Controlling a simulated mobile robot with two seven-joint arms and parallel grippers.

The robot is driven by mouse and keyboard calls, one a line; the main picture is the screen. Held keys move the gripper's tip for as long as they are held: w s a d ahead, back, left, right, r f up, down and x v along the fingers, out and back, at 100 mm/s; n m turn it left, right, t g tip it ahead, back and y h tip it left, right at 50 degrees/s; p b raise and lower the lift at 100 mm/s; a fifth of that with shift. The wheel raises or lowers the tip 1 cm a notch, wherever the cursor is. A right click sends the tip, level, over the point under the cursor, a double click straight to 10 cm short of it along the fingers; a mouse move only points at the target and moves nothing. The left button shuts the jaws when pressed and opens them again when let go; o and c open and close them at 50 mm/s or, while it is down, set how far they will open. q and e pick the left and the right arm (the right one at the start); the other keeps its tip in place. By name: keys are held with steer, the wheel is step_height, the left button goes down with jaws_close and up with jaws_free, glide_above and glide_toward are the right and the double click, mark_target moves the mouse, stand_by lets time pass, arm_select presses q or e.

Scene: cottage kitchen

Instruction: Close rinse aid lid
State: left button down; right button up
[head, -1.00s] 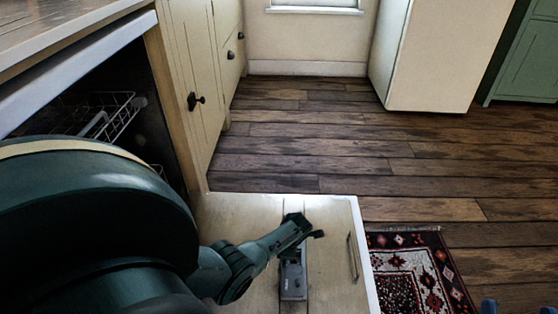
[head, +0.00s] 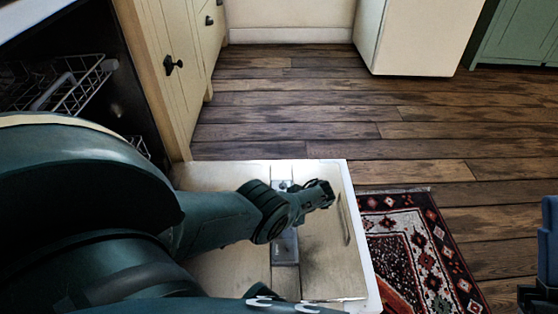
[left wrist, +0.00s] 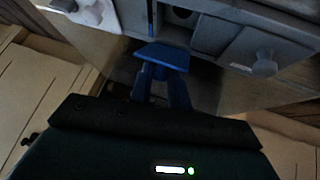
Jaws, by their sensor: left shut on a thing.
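The open dishwasher door (head: 215,178) lies flat, with the grey dispenser panel (head: 285,247) set in its inner face; the panel also shows at the top of the left wrist view (left wrist: 215,30). My right gripper cannot be made out.
The dishwasher rack (head: 75,85) sits in the dark tub at the left. Cream cabinets (head: 160,60) stand beyond it. A patterned rug (head: 425,240) lies right of the door. The wooden floor (head: 300,100) beyond is clear.

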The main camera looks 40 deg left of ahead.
arm_select(q)
steer(key=shift+d, duration=0.2)
steer(key=c, duration=1.3)
jaws_free()
steer(key=shift+a+r, duration=0.1)
steer(key=shift+r, duration=0.2)
steer(key=p+v, duration=0.6)
steer(key=v, duration=0.7)
steer(key=shift+f+p, duration=0.1)
steer(key=shift+p, duration=0.25)
arm_select(e)
step_height(320, 180, down, 8)
steer(key=m+g+h, duration=0.1)
steer(key=m+h, duration=0.6)
steer(key=m, duration=0.1)
steer(key=shift+s+a+g+h, duration=0.2)
steer(key=shift+a+g+h, duration=0.15)
steer(key=shift+g+h, duration=0.05)
steer(key=shift+r, duration=0.15)
